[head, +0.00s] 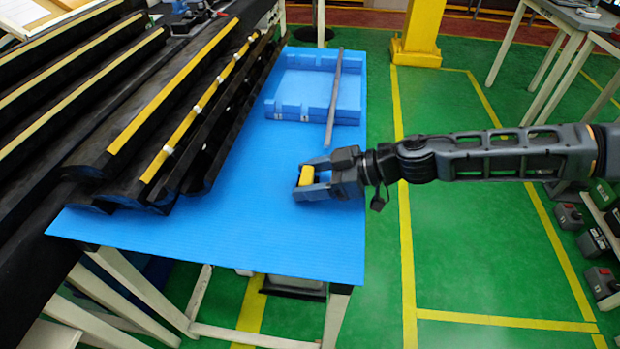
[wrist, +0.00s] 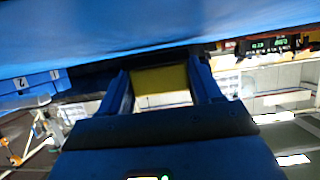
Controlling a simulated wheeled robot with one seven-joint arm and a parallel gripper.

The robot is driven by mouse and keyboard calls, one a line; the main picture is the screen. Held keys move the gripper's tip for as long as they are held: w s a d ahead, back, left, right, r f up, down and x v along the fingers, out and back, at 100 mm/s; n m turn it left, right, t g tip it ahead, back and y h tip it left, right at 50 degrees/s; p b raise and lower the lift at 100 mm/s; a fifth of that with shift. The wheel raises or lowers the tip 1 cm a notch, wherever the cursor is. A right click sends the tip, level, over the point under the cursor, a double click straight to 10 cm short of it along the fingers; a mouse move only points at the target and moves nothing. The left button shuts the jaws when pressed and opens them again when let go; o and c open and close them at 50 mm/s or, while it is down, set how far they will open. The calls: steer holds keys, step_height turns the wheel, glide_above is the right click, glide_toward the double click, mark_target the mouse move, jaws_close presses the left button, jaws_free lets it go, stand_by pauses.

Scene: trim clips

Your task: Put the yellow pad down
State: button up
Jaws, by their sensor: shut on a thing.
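The yellow pad (head: 306,175) is a small yellow block held between the fingers of my gripper (head: 305,183). In the head view, my gripper is over the right part of the blue table top (head: 270,240), near its right edge. In the wrist view, the yellow pad (wrist: 160,79) sits between the two fingers of my gripper (wrist: 160,82). I cannot tell whether the pad touches the table top.
A blue tray (head: 285,107) with notched walls lies at the back of the table, and a thin grey bar (head: 334,100) rests across it. Long black trim pieces (head: 150,150) with yellow strips cover the left side. The front of the blue surface is clear.

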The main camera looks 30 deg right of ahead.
steer(key=shift+f, duration=0.3)
steer(key=shift+f, duration=0.1)
steer(key=o, duration=1.1)
steer(key=shift+c, duration=0.2)
steer(key=shift+s+d+r, duration=0.1)
steer(key=shift+d+r, duration=0.1)
steer(key=b+v, duration=0.2)
steer(key=v, duration=0.9)
steer(key=shift+s+d+r, duration=0.1)
steer(key=shift+s+d, duration=0.05)
steer(key=shift+s, duration=0.05)
